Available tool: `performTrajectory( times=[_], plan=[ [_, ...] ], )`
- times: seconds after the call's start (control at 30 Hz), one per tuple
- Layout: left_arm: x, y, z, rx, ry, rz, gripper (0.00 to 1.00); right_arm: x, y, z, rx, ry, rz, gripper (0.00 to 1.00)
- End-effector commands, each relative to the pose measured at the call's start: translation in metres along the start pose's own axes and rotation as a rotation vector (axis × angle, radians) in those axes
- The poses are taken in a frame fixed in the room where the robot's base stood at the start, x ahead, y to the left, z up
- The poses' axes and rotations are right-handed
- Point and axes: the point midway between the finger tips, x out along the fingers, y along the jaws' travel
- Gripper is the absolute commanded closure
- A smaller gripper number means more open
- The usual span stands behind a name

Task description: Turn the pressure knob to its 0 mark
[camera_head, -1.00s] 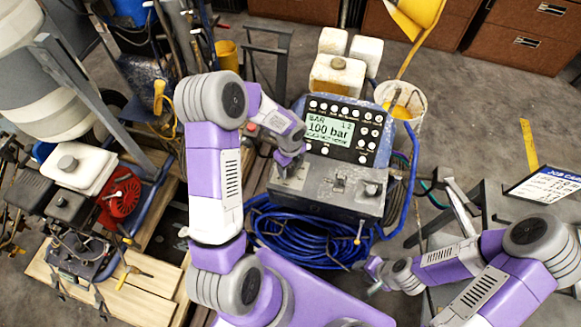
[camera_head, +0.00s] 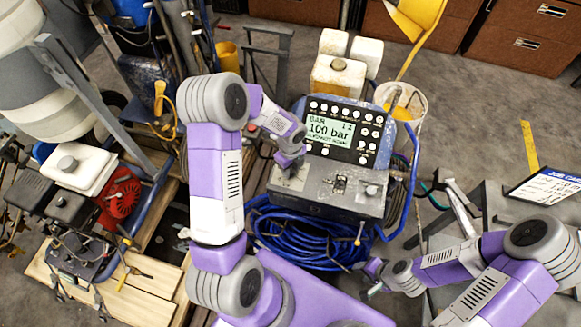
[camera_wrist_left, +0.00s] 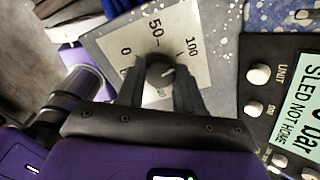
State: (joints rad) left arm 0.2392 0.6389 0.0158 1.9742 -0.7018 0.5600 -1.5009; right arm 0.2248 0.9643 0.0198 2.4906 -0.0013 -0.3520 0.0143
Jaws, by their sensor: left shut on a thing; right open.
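The pressure knob (camera_wrist_left: 160,72) is a small dark round knob on a pale scale plate (camera_wrist_left: 112,42) marked 0, 50 and 100. Its light pointer line appears to face the 100 side in the left wrist view. My left gripper (camera_wrist_left: 158,88) is shut on the knob, one finger on each side. In the head view my left gripper (camera_head: 290,168) reaches the left part of the grey control box (camera_head: 318,198) and hides the knob. The display (camera_head: 331,130) reads 100 bar. My right gripper (camera_head: 368,287) is open and empty, low and right of the box.
Several round buttons surround the display. Another dark control (camera_head: 340,183) and a knob (camera_head: 371,190) sit on the box's top, right of my left gripper. Coiled blue hose (camera_head: 300,238) hangs below. A job card (camera_head: 550,185) lies at the right.

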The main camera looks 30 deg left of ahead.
Motion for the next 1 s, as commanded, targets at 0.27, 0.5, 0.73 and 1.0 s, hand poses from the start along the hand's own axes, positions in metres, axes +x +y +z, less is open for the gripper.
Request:
performTrajectory(
  times=[0.27, 0.5, 0.73, 1.0],
  plan=[
    [0.001, 0.0, 0.0, -0.154, 0.0, -0.001, 0.95, 0.004, 0.002, 0.0, 0.0, 0.0, 0.0, 0.57],
    [0.001, 0.0, 0.0, -0.373, -0.001, -0.002, 0.95, 0.01, 0.004, 0.0, 0.0, 0.0, 0.0, 0.57],
    [0.001, 0.0, 0.0, -0.592, -0.001, -0.001, 0.95, 0.016, 0.006, -0.001, 0.0, 0.0, 0.0, 0.57],
    [0.001, -0.001, 0.0, -0.849, -0.001, -0.002, 0.95, 0.022, 0.008, -0.001, 0.0, 0.0, 0.0, 0.57]
  ],
)
